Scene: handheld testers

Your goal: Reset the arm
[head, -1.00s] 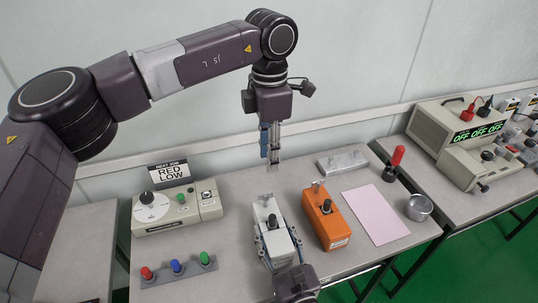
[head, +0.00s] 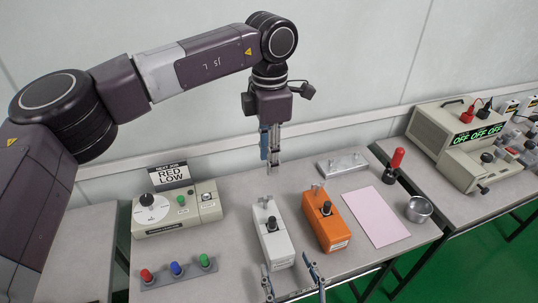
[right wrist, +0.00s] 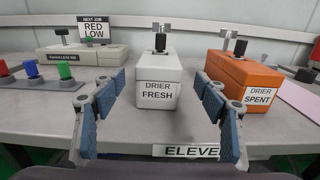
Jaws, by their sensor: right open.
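My left gripper (head: 270,160) hangs fingers down above the back of the bench (head: 232,262). From this angle I cannot tell whether its fingers are apart. My right gripper (head: 295,282) is at the front edge of the bench, open and empty. In the right wrist view my right gripper (right wrist: 160,135) has its two blue-padded fingers spread wide. The white box labelled DRIER FRESH (right wrist: 158,80) stands beyond and between them, apart from both. It also shows in the head view (head: 276,248). The orange box labelled DRIER SPENT (head: 328,230) stands to its right.
A dial box (head: 165,222) with a RED LOW sign (head: 170,174) and a strip of coloured knobs (head: 178,274) are on the left. A pink sheet (head: 375,215), metal cup (head: 419,209), red-handled tool (head: 395,162) and metal block (head: 342,164) are on the right.

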